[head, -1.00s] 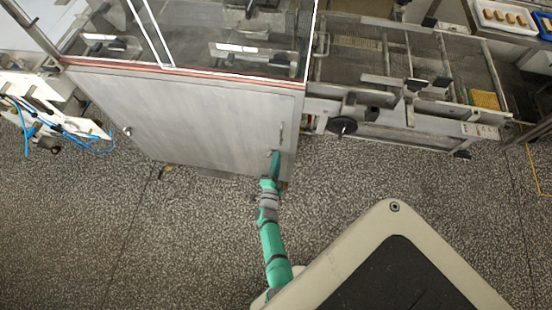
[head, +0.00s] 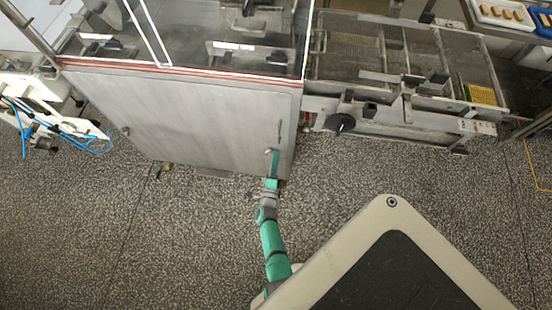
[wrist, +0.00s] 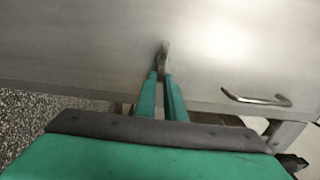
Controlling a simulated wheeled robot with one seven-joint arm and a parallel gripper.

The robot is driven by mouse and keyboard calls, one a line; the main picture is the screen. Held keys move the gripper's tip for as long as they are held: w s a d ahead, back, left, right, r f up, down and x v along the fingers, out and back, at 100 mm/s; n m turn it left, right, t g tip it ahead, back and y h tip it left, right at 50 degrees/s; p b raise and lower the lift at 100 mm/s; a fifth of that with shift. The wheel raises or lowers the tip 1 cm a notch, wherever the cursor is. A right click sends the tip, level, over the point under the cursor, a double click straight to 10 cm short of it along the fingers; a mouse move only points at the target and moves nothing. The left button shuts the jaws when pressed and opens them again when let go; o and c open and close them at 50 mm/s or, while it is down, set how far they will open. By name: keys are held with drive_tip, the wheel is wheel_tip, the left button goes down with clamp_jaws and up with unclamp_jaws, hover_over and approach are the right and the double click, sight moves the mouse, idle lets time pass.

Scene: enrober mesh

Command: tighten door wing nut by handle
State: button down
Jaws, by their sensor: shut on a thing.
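The grey metal door (head: 190,115) is the front panel of the machine and appears closed. It fills the upper part of the wrist view (wrist: 80,45). A bar handle (wrist: 257,99) is on the door, to the right of my fingers in the wrist view; it shows near the door's right edge in the head view (head: 280,131). My gripper (head: 273,163) is at the lower right of the door. In the wrist view its green fingers (wrist: 163,72) are shut on the small metal wing nut (wrist: 164,48) against the door. The fingers partly hide the nut.
A conveyor frame (head: 400,85) with a black knob (head: 341,123) stands right of the door. White equipment with blue hoses (head: 75,130) is at the left. The speckled floor (head: 190,230) in front of the door is clear.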

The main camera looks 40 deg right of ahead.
drive_tip(key=shift+s+f, duration=0.15)
drive_tip(key=c, duration=1.8)
unclamp_jaws()
drive_tip(key=shift+c, duration=0.2)
drive_tip(key=v, duration=1)
drive_tip(key=shift+s+a, duration=0.2)
drive_tip(key=shift+s, duration=0.05)
drive_tip(key=shift+a, duration=0.1)
drive_tip(key=s+a+r+n+t+y, duration=0.2)
drive_tip(key=s+a+r+n+y, duration=0.5)
drive_tip(key=a+r+n, duration=0.4)
drive_tip(key=s+a+r+n+t+y, duration=0.3)
drive_tip(key=s+a+r+n+y, duration=0.2)
drive_tip(key=s+a+r+n, duration=0.55)
drive_tip(key=r+n, duration=0.1)
drive_tip(key=r, duration=0.2)
drive_tip(key=a+r+n+y, duration=0.1)
drive_tip(key=a+r+n, duration=0.1)
drive_tip(key=r+n, duration=0.1)
drive_tip(key=s+a+r+n+g, duration=0.1)
drive_tip(key=r+n, duration=0.1)
drive_tip(key=r, duration=0.3)
drive_tip(key=shift+s+a+r+y, duration=0.3)
drive_tip(key=shift+s+r+y, duration=0.05)
drive_tip(key=shift+s+y, duration=0.05)
